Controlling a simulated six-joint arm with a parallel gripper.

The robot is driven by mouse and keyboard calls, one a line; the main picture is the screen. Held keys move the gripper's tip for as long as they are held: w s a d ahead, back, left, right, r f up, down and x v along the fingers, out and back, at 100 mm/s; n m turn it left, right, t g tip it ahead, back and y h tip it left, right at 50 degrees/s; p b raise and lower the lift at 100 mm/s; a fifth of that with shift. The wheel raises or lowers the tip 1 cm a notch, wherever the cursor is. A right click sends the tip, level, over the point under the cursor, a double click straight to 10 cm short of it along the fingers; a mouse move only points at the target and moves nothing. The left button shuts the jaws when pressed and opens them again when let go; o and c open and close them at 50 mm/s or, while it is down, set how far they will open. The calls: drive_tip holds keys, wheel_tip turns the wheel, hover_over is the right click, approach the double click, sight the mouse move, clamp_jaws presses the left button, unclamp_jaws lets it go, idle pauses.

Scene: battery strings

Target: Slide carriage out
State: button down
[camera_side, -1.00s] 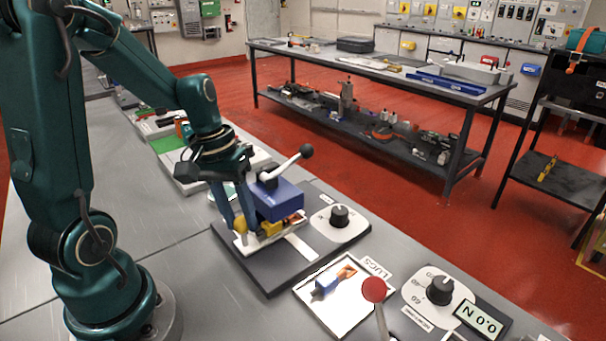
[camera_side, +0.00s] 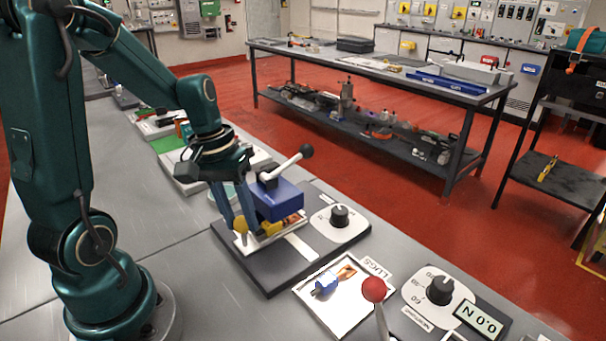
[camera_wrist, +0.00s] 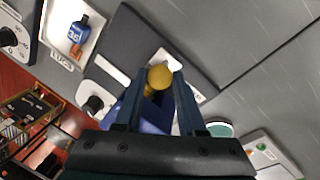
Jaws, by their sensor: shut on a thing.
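The carriage seems to be the yellow part (camera_side: 266,229) with a round yellow knob, on a pale strip of the dark base plate (camera_side: 262,278), under a blue block (camera_side: 279,200) with a black-knobbed lever (camera_side: 290,164). My gripper (camera_side: 243,224) reaches down at the left of the blue block. In the wrist view, my gripper (camera_wrist: 156,98) is shut on the yellow knob (camera_wrist: 159,77), which sits between its two fingers. The blue block also shows behind the fingers in the wrist view (camera_wrist: 154,118). The block and my fingers hide part of the carriage in the side view.
A dial (camera_side: 339,216) is at the plate's right. A white tray marked LUGS (camera_side: 345,309) holds a small blue item. A red-knobbed lever (camera_side: 374,290) and a force gauge reading 0.0 N (camera_side: 478,322) stand at front right. The grey bench left of the plate is clear.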

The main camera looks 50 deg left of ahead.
drive_tip(key=shift+d, duration=3.75)
drive_tip(key=c, duration=0.5)
unclamp_jaws()
drive_tip(key=shift+r, duration=0.1)
drive_tip(key=shift+s+a+r, duration=0.1)
drive_tip(key=shift+a+r, duration=0.05)
drive_tip(key=shift+r, duration=0.65)
drive_tip(key=shift+s+a+r, duration=0.1)
drive_tip(key=shift+a+r, duration=0.05)
drive_tip(key=shift+r, duration=0.7)
drive_tip(key=shift+s+a+r, duration=0.1)
drive_tip(key=shift+a+r, duration=0.05)
drive_tip(key=shift+r, duration=0.65)
